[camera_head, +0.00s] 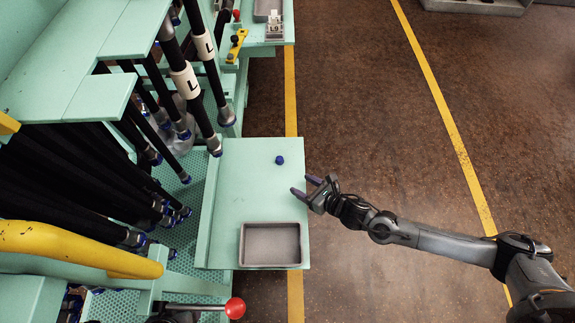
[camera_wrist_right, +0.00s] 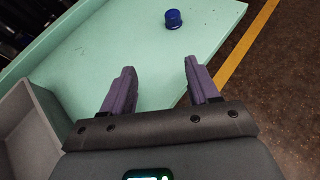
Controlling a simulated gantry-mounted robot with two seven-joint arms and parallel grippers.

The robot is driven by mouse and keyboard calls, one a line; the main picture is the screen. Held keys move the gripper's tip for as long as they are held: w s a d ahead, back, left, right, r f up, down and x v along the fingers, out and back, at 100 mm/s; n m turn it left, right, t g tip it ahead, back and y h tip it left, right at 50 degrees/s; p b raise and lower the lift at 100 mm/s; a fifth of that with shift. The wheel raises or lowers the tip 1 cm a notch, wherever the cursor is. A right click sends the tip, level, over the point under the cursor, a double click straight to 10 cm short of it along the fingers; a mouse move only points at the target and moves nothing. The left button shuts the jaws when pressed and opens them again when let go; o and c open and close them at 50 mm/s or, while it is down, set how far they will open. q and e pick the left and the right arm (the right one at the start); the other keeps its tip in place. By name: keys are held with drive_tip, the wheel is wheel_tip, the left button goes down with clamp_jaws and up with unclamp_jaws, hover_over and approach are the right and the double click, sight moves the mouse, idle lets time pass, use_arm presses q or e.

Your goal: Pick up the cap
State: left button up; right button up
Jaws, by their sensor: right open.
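A small blue cap (camera_head: 280,160) lies on the light green table (camera_head: 240,190), near its far right part. The cap also shows in the right wrist view (camera_wrist_right: 173,19), ahead of the fingers and apart from them. My right gripper (camera_head: 306,187) is open and empty at the table's right edge, below and to the right of the cap. Its two purple fingers (camera_wrist_right: 158,88) are spread in the wrist view, with only the table seen between them. My left gripper is not in view.
A grey tray (camera_head: 270,264) sits at the table's near end. Black hoses (camera_head: 190,85) with blue-capped ends hang left of the table. A red-knobbed lever (camera_head: 235,307) stands at the near left. The table's middle is clear.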

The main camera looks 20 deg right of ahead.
sight(281, 160)
drive_tip(key=shift+t, duration=0.3)
drive_tip(key=w, duration=0.1)
drive_tip(key=w+d+r, duration=0.1)
drive_tip(key=w, duration=0.1)
drive_tip(key=shift+w+d+r+b, duration=0.2)
drive_tip(key=shift+d+r+b, duration=0.1)
drive_tip(key=shift+r+b, duration=0.1)
drive_tip(key=b+x, duration=0.1)
drive_tip(key=x, duration=0.3)
drive_tip(key=shift+w+a+b, duration=0.1)
drive_tip(key=shift+a+b, duration=0.2)
drive_tip(key=shift+b, duration=0.1)
drive_tip(key=shift+w+a+f, duration=0.1)
drive_tip(key=shift+w+a, duration=0.05)
drive_tip(key=shift+w, duration=0.3)
drive_tip(key=shift+w+f+b, duration=0.4)
drive_tip(key=shift+b, duration=0.2)
drive_tip(key=b+x, duration=0.2)
drive_tip(key=x, duration=0.1)
drive_tip(key=shift+w+a, duration=0.1)
drive_tip(key=shift+w+a+f, duration=0.1)
drive_tip(key=shift+w+a, duration=0.1)
drive_tip(key=shift+w, duration=0.25)
drive_tip(key=shift+s, duration=0.1)
drive_tip(key=shift+c, duration=0.4)
drive_tip(key=c, duration=1)
